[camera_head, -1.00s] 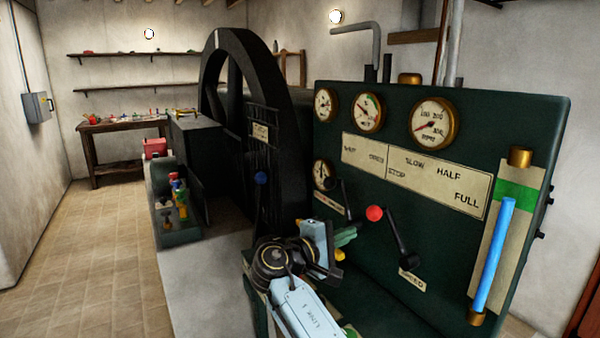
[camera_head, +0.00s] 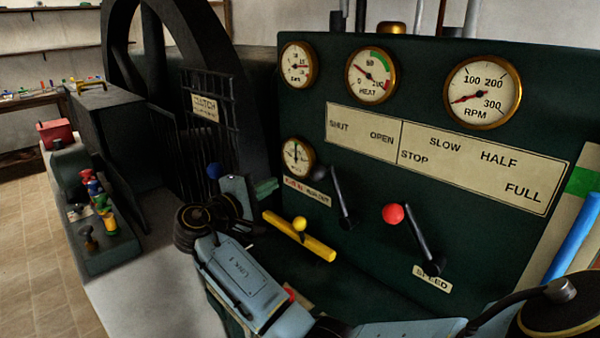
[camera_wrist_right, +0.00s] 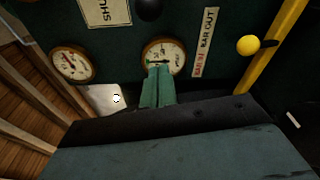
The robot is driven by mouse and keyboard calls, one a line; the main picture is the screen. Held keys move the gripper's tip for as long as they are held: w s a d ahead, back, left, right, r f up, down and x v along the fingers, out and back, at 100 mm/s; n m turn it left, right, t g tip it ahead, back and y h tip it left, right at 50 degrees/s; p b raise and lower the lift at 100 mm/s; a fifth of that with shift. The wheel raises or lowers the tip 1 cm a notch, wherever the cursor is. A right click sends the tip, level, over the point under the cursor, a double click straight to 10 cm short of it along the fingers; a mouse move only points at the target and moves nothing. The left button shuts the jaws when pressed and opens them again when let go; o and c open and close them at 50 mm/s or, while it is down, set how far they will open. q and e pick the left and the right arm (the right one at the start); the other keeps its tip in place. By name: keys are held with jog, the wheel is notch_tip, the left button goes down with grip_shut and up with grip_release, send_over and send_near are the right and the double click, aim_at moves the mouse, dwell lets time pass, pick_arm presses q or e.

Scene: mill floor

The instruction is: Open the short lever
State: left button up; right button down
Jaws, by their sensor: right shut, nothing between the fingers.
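A dark lever with a black knob (camera_head: 319,173) leans up and left on the green panel, below the SHUT and OPEN plate (camera_head: 362,134). I take it for the short lever. Its knob also shows at the top of the right wrist view (camera_wrist_right: 150,8). My right gripper (camera_head: 268,187) has green fingers and is left of the black knob, apart from it. In the right wrist view its fingers (camera_wrist_right: 157,68) are together with nothing between them, in front of a small gauge (camera_wrist_right: 165,57). My left gripper is not in view.
A lever with a red knob (camera_head: 393,214) stands right of the black one, above the SPEED label. A yellow bar with a yellow knob (camera_head: 300,224) is below the black lever. A blue knob (camera_head: 213,170) and the dark flywheel (camera_head: 118,45) are to the left.

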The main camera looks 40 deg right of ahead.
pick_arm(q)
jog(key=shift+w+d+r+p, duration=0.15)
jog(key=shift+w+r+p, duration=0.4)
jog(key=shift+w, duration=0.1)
pick_arm(e)
jog(key=s+d, duration=0.1)
jog(key=d, duration=0.8)
jog(key=shift+s+d+r, duration=0.15)
jog(key=shift+d+r, duration=0.05)
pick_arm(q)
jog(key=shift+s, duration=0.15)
pick_arm(e)
jog(key=shift+s, duration=0.1)
